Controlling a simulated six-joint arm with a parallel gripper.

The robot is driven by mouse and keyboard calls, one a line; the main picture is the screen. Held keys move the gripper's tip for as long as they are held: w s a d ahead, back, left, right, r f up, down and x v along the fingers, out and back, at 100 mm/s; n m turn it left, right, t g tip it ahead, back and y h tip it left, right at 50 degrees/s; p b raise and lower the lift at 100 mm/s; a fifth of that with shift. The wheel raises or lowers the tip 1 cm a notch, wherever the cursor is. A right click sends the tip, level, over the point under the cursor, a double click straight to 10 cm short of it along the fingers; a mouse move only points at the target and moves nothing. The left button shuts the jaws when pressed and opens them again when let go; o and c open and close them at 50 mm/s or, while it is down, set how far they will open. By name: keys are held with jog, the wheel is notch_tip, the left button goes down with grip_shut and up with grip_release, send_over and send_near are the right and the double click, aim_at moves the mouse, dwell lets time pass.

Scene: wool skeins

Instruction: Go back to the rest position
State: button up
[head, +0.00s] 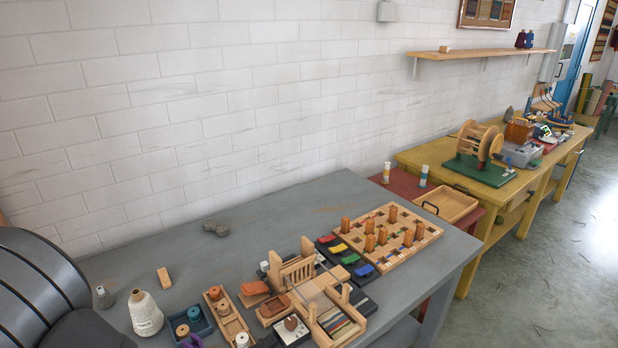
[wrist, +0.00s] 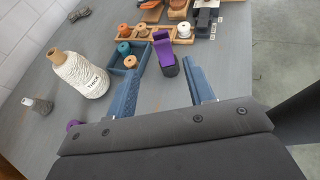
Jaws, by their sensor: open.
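My gripper (wrist: 164,68) shows in the wrist view, its two blue fingers apart with nothing held between them. It points over the grey table (head: 230,253). A purple object with a dark base (wrist: 164,50) lies just beyond the fingertips, next to a blue tray (wrist: 112,68) with small spools. A white wool cone (wrist: 80,74) stands left of the fingers; it also shows in the head view (head: 145,314). In the head view my gripper is hidden, and dark rounded parts of my arm fill the lower left corner.
A wooden spool tray (head: 229,322), a small loom (head: 318,300) and a pegboard (head: 386,237) crowd the table's front. A wooden block (head: 164,278) and grey lumps (head: 216,228) lie farther back. The table's back middle is mostly clear. A wall (head: 200,110) borders it.

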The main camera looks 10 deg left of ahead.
aim_at(185, 345)
jog(key=x, duration=1.2)
jog(key=shift+d+f, duration=0.1)
jog(key=shift+f, duration=0.1)
notch_tip(185, 345, up, 4)
jog(key=shift+s+r, duration=0.1)
jog(key=w+d+r, duration=0.5)
jog(key=d+r, duration=0.2)
jog(key=d, duration=0.4)
jog(key=w+a+f+m+g+h, duration=0.1)
jog(key=w+a, duration=0.4)
jog(key=w, duration=0.7)
jog(key=w+a+f+m+g+h, duration=0.2)
jog(key=w+a+f+m+h, duration=0.2)
jog(key=w, duration=0.8)
jog(key=shift+w+a, duration=0.25)
jog(key=shift+a, duration=0.3)
jog(key=shift+s, duration=0.15)
